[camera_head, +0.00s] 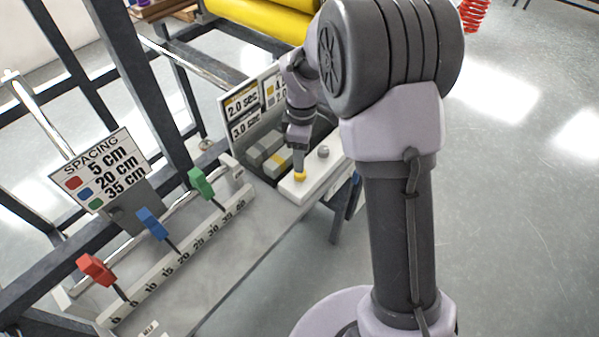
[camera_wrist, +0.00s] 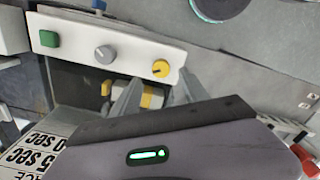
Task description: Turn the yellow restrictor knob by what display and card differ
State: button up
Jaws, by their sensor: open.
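The yellow knob (camera_wrist: 160,68) sits on a white panel (camera_wrist: 75,40), with a dark pointer mark on its face. It also shows in the head view (camera_head: 300,176), just below my gripper (camera_head: 299,146). In the wrist view my gripper (camera_wrist: 161,82) is open, its two fingers near the knob on either side; I cannot tell whether they touch it. A board with readouts (camera_head: 243,113) behind reads "2.0 sec" above "3.0 sec". Beside it, a card (camera_head: 275,90) has yellow and grey squares with figures partly hidden by my arm.
A grey knob (camera_wrist: 105,54) and green button (camera_wrist: 49,39) share the panel. Grey blocks (camera_head: 262,152) lie behind it. To the left, red (camera_head: 97,269), blue (camera_head: 152,223) and green (camera_head: 201,184) markers stand along a ruler, under a spacing sign (camera_head: 98,170). Dark frame bars stand at left.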

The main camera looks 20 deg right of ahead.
aim_at(300, 175)
notch_tip(300, 175, down, 7)
jog(key=shift+r+b, duration=0.15)
jog(key=shift+b, duration=0.7)
grip_shut()
